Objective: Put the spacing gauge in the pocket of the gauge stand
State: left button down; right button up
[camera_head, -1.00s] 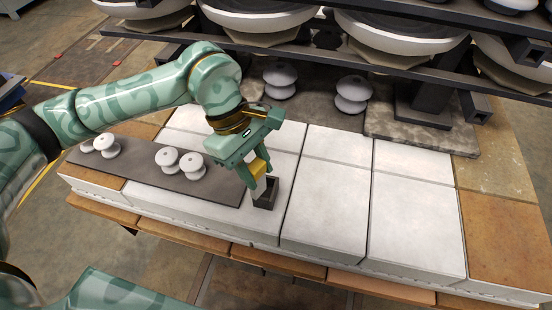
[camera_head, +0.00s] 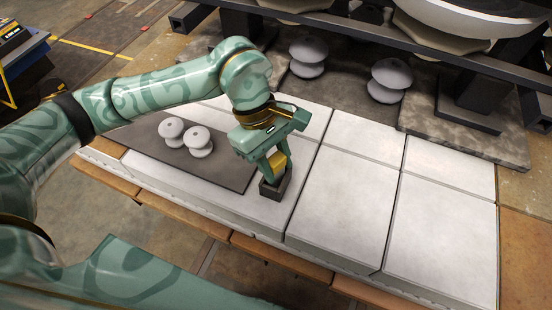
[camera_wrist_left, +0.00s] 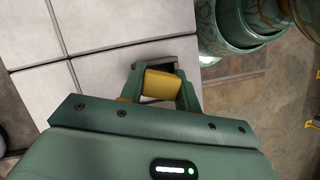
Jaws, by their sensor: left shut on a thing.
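The spacing gauge (camera_head: 277,161) is a yellow block. My left gripper (camera_head: 273,174) is shut on it, directly over the gauge stand. The gauge stand (camera_head: 275,189) is a small dark box with an open top, on the pale slabs. In the head view the gauge's lower end is at the stand's mouth; I cannot tell how deep it sits. The left wrist view shows the gauge (camera_wrist_left: 161,84) between the two fingers, with part of the dark stand (camera_wrist_left: 160,67) behind it. My right gripper is not in view.
A dark mat (camera_head: 225,172) left of the stand holds white insulator pieces (camera_head: 172,128). Grey insulator stacks (camera_head: 308,57) stand at the back below a dark rack (camera_head: 400,55). The pale slabs (camera_head: 345,180) to the right are clear.

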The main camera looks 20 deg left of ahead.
pick_arm(q)
jog(key=shift+f, duration=0.25)
jog(key=c, duration=1.2)
grip_release()
jog(key=shift+c, duration=0.2)
jog(key=shift+o, duration=1.1)
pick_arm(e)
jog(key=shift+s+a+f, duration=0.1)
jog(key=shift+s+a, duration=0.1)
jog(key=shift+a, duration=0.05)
pick_arm(q)
jog(key=shift+r, duration=0.1)
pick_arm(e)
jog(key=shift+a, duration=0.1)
pick_arm(q)
jog(key=shift+r, duration=0.4)
jog(key=p+v, duration=0.3)
jog(key=v, duration=0.8)
jog(key=shift+a+r, duration=0.25)
jog(key=shift+r, duration=0.05)
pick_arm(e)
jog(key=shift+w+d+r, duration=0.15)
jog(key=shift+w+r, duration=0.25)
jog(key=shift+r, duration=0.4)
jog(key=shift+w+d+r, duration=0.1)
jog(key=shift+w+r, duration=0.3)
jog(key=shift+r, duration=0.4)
pick_arm(q)
jog(key=shift+w, duration=0.1)
